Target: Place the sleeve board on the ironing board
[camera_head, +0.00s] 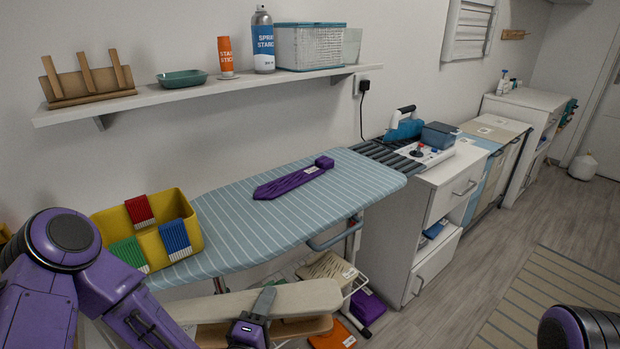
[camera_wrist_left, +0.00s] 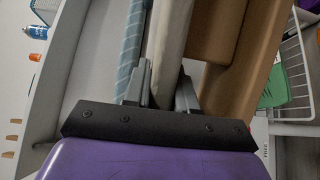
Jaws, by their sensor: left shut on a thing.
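The sleeve board (camera_head: 308,299) has a long cream padded top over a light wooden base. My left gripper (camera_head: 262,304) is shut on its padded top and holds it in front of the ironing board's near edge, lower in the picture than the board's top. In the left wrist view the sleeve board (camera_wrist_left: 173,40) lies between the fingers of my left gripper (camera_wrist_left: 162,88), with its wooden base at the right. The ironing board (camera_head: 350,180) has a blue striped cover. It also shows as a narrow strip in the left wrist view (camera_wrist_left: 131,48). My right gripper is out of view.
A wall shelf (camera_head: 210,86) hangs above; a white cabinet (camera_head: 425,205) stands right.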

